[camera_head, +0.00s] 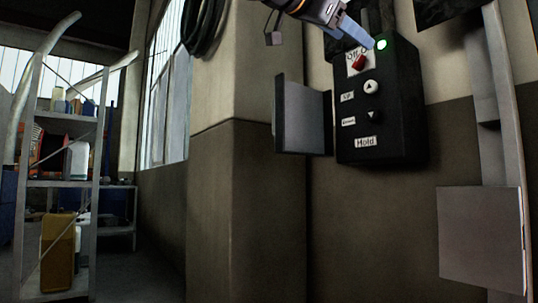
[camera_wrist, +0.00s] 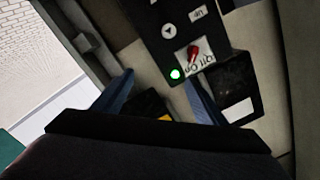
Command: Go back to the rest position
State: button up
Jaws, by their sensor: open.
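My gripper (camera_head: 364,41) is at the top of the head view, in front of the upper part of a black control box (camera_head: 400,120) on the wall. In the wrist view my gripper (camera_wrist: 158,77) has its two blue fingers apart, with nothing seen held between them. The box has a lit green lamp (camera_head: 381,44), a red switch (camera_head: 356,62), two round arrow buttons and a "Hold" label. The lamp (camera_wrist: 175,73) and red switch (camera_wrist: 194,52) also show in the wrist view, close to the right finger. I cannot tell whether a finger touches the box.
A grey panel (camera_head: 303,117) stands out from the wall just left of the box. A grey box (camera_head: 482,240) is at the lower right. A metal shelf (camera_head: 75,185) with bottles and a yellow can (camera_head: 58,250) stands at the left. A coiled cable (camera_head: 204,22) hangs above.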

jog(key=w+a+f+n+g+y, duration=0.1)
jog(key=a+f+n+y, duration=0.3)
jog(key=f, duration=0.8)
jog(key=a+f+n+g+y, duration=0.15)
jog(key=a+f+n, duration=0.35)
jog(key=f, duration=0.6)
jog(key=w+a+f+n+y, duration=0.1)
jog(key=a+f+n+y, duration=0.4)
jog(key=f, duration=0.7)
jog(key=s+a+f+n+g+y, duration=0.25)
jog(key=s+f+n+g, duration=0.2)
jog(key=s+f, duration=1.1)
jog(key=s+a+f+n+g+y, duration=0.1)
jog(key=s+f+n+g+y, duration=0.3)
jog(key=s+f, duration=1.15)
jog(key=w+d+r+m+h+p, duration=0.1)
jog(key=w+d+r+m+p, duration=0.1)
jog(key=d+r+p, duration=0.8)
jog(key=w+d+r+m+h+p, duration=0.1)
jog(key=d+r+p, duration=0.9)
jog(key=p, duration=1.6)
notch_tip(320, 180, up, 3)
jog(key=shift+w+r+m+h, duration=0.1)
jog(key=shift+w+m+h, duration=0.3)
jog(key=shift+m+h, duration=0.45)
